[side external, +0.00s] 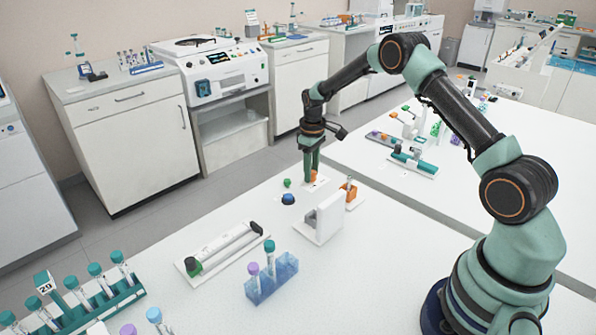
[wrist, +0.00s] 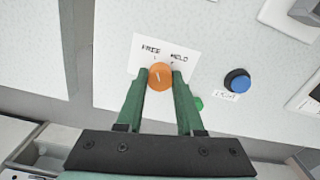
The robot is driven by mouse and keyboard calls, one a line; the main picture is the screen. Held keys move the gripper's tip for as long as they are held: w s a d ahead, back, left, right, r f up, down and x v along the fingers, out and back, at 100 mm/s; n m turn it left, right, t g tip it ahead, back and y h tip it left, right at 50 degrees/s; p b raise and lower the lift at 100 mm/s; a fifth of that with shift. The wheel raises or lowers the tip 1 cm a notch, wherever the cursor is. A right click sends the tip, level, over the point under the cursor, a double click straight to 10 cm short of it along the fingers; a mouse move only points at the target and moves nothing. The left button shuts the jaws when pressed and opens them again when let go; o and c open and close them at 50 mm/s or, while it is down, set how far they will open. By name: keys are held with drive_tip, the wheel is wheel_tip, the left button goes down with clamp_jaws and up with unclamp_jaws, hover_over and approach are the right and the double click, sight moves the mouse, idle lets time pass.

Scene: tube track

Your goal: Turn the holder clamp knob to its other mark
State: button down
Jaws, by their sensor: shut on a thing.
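The round orange clamp knob (wrist: 161,77) sits on a white label plate (wrist: 180,50) marked FREE on the left and HELD on the right. A pale line on the knob points up, slightly left, nearer the FREE tick. My gripper (wrist: 160,73) has its two green fingers shut on the knob, one on each side. In the side external view my gripper (side external: 311,181) points straight down at the table. Its fingers mostly hide the knob there, and the pointer line cannot be read.
In the side external view, a white block (side external: 320,219) and an orange stand (side external: 349,192) are close by. A tube tray (side external: 222,250) and blue rack (side external: 271,278) stand nearer the camera.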

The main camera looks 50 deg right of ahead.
drive_tip(key=shift+r+n, duration=0.1)
drive_tip(key=shift+n, duration=0.4)
drive_tip(key=c, duration=0.5)
unclamp_jaws()
drive_tip(key=shift+c, duration=0.2)
wheel_tip(320, 180, up, 12)
